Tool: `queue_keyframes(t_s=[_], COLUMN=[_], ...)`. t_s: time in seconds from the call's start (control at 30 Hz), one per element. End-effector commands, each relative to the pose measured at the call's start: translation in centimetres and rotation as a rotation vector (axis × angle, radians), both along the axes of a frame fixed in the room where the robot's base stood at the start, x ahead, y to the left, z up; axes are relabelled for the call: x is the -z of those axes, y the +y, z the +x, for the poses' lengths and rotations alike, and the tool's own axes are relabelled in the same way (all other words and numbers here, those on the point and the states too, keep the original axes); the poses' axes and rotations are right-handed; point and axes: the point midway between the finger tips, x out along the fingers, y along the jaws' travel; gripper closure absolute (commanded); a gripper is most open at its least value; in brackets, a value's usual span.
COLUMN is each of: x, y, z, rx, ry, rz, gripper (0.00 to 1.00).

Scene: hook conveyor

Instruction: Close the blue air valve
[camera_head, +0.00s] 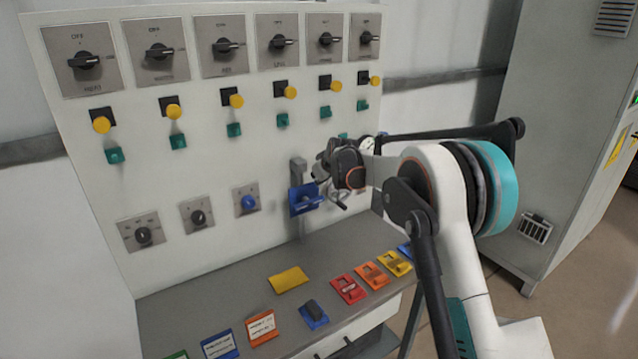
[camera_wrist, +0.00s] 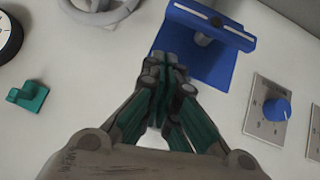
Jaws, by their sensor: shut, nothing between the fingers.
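The blue air valve (camera_head: 305,199) is mounted on the front of the control panel, right of the centre, on a grey vertical pipe. In the wrist view the valve (camera_wrist: 208,68) shows as a blue plate with a slotted blue bar (camera_wrist: 212,24) across it. The bar runs from upper left to right. My gripper (camera_head: 318,173) is at the upper right of the valve in the head view. In the wrist view my gripper (camera_wrist: 168,62) is shut and empty, its fingertips over the left edge of the blue plate. I cannot tell whether they touch it.
A blue knob (camera_head: 248,202) sits left of the valve, with black knobs beyond it. Rotary switches, yellow buttons and green pieces fill the panel above. The grey shelf (camera_head: 240,288) below holds coloured plates and tags. A grey handwheel (camera_wrist: 100,10) is near the fingers.

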Motion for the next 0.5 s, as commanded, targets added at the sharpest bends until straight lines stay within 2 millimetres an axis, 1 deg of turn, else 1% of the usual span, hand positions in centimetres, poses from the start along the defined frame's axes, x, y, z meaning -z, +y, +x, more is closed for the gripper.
queue_keyframes(t_s=[0.03,0.3,0.5], x=[-0.8,-4.2,-5.8], y=[-0.6,-2.5,-3.3], z=[-0.7,-3.7,-5.1], rx=[0.002,0.002,0.002], ry=[0.001,0.001,0.001], rz=[0.0,0.0,0.0], gripper=[1.0,1.0,1.0])
